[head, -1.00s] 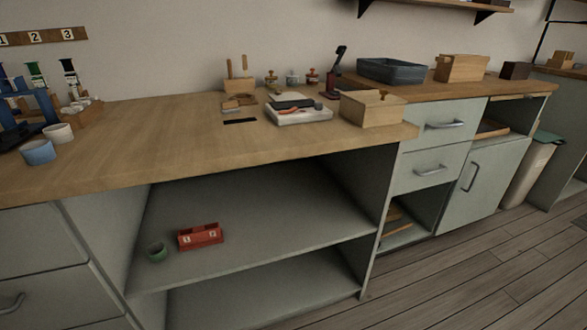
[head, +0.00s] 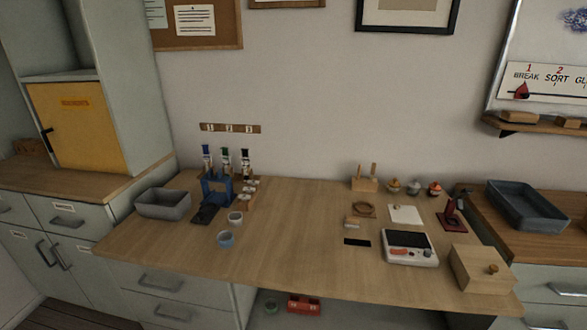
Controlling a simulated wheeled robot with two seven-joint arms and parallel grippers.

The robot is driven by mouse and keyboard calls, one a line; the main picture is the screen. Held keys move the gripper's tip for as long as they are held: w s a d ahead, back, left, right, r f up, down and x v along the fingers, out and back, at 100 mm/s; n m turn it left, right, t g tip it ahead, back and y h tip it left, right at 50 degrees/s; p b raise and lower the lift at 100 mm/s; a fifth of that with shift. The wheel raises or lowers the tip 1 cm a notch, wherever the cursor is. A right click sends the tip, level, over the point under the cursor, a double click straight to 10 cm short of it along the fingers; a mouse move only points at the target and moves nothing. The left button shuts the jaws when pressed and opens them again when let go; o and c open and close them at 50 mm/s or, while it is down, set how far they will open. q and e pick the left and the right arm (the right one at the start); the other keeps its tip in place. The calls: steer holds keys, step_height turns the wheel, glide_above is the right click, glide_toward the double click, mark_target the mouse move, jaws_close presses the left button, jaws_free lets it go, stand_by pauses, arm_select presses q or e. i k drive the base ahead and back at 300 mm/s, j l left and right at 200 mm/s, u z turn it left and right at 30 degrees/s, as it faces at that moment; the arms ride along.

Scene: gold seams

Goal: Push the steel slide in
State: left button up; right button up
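I cannot pick out a steel slide with certainty in the head view. Grey-green drawer fronts with metal handles show below the worktop (head: 290,235), one at the lower left (head: 180,285) and one at the right edge (head: 548,278); both look closed. Neither of my grippers is in view.
On the worktop are a grey bin (head: 163,205), a blue rack (head: 217,188) with bottles, a white device (head: 409,250) and a wooden box (head: 480,270). A blue-grey tray (head: 525,207) stands at right. A yellow cabinet door (head: 80,125) is at left. The worktop's middle is clear.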

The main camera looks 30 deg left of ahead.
mark_target(207, 213)
steer(key=u, duration=1.55)
